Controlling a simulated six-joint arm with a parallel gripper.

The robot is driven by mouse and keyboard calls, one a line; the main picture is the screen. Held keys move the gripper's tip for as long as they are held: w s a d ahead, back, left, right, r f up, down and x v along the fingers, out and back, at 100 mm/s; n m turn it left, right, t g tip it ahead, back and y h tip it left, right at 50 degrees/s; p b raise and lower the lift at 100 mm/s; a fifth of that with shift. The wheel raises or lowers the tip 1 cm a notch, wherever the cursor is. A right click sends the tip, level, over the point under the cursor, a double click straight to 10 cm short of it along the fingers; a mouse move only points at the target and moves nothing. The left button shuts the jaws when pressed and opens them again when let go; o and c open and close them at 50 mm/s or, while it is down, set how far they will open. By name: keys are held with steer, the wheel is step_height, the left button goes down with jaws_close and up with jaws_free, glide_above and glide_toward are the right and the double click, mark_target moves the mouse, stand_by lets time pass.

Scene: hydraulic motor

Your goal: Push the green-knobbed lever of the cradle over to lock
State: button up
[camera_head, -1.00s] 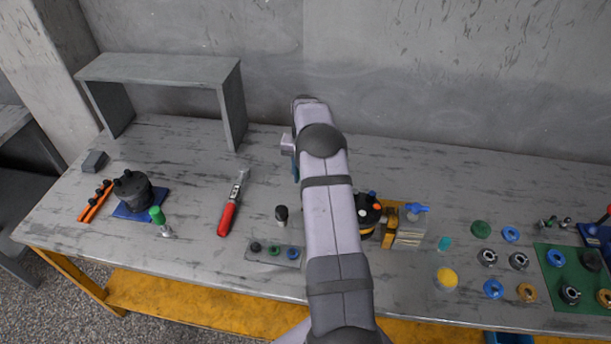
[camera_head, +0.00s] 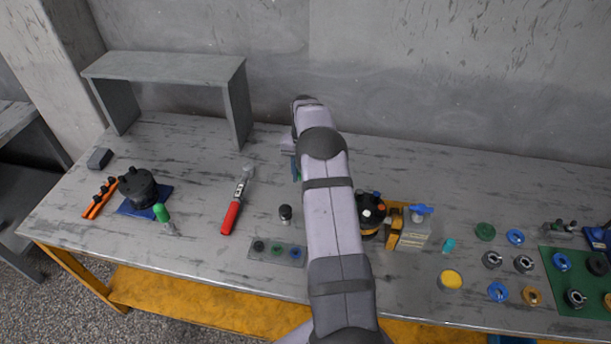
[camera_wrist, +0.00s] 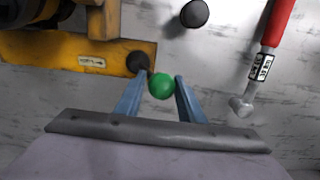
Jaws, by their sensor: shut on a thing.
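The lever's round green knob (camera_wrist: 161,86) shows between the blue fingertips of my gripper (camera_wrist: 163,82) in the wrist view. My gripper is shut on it. The lever shaft under the knob is hidden. The yellow cradle (camera_wrist: 85,57) lies to the left, with a dark round pivot (camera_wrist: 138,62) near the knob and an arrow label (camera_wrist: 92,61). In the head view my arm covers part of the cradle (camera_head: 394,228), which carries a black motor (camera_head: 369,212). My blue fingers (camera_head: 296,170) barely show behind the arm, left of it.
A red-handled torque wrench (camera_head: 232,214) lies left of the arm. A small dark-topped part (camera_head: 285,212) and a tray (camera_head: 257,257) of rings stand nearby. A grey vise-like block with a blue handle (camera_head: 420,209) is right of the cradle. Several rings lie further right.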

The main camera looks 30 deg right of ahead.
steer(key=shift+o, duration=0.3)
steer(key=shift+w+a+f, duration=0.2)
steer(key=shift+a+f, duration=0.25)
steer(key=shift+a, duration=0.05)
steer(key=shift+a+f, duration=0.1)
steer(key=shift+a, duration=0.05)
steer(key=o, duration=0.5)
steer(key=shift+w, duration=0.1)
steer(key=shift+w+d+r, duration=0.15)
steer(key=shift+d+r, duration=0.05)
steer(key=shift+r, duration=0.55)
steer(key=shift+r+p, duration=1.75)
steer(key=shift+r, duration=0.7)
